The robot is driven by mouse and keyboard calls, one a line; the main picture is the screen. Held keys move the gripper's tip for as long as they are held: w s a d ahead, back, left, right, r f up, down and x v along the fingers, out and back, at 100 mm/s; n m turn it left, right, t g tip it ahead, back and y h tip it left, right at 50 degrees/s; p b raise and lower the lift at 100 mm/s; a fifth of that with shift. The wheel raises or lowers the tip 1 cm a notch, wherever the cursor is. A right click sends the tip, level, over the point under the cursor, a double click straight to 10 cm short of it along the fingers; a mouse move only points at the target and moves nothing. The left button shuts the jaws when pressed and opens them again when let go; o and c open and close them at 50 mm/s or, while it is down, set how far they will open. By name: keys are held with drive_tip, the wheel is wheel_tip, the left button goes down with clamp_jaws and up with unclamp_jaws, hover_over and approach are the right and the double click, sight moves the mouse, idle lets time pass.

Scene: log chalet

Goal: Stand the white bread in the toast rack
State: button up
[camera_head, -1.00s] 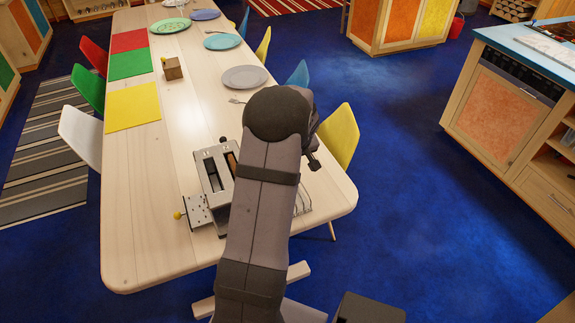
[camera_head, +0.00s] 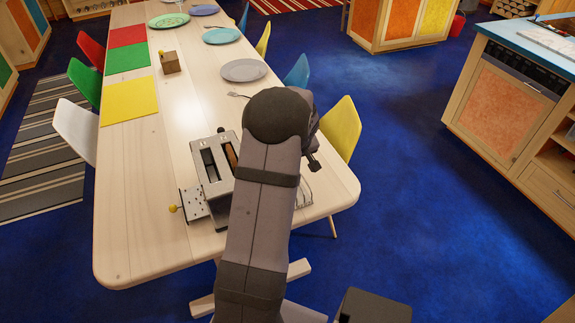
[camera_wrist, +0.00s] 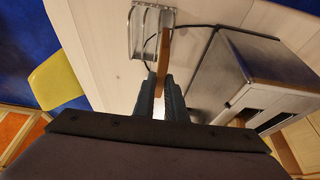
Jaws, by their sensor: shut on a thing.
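My gripper (camera_wrist: 161,84) is shut on a slice of bread (camera_wrist: 163,52), seen edge-on in the wrist view with a tan crust. I take it for the white bread, but its face is hidden. The wire toast rack (camera_wrist: 150,28) is just beyond the slice, which overlaps its right side in that view. I cannot tell whether they touch. In the head view only part of the rack (camera_head: 304,197) shows past my arm, near the table's end. My arm hides the gripper and slice there.
A metal toaster (camera_head: 197,165) stands left of my arm, with a brown slice (camera_head: 231,157) in one slot. In the wrist view the toaster (camera_wrist: 255,75) is close on the right, with a dark cord beside it. Plates and coloured mats lie farther up the table (camera_head: 175,120).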

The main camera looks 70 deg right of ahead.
drive_tip(key=shift+f+b, duration=1.95)
drive_tip(key=shift+f, duration=0.2)
drive_tip(key=o, duration=0.8)
drive_tip(key=shift+r, duration=0.1)
drive_tip(key=shift+b+v, duration=0.85)
drive_tip(key=shift+v, duration=2.75)
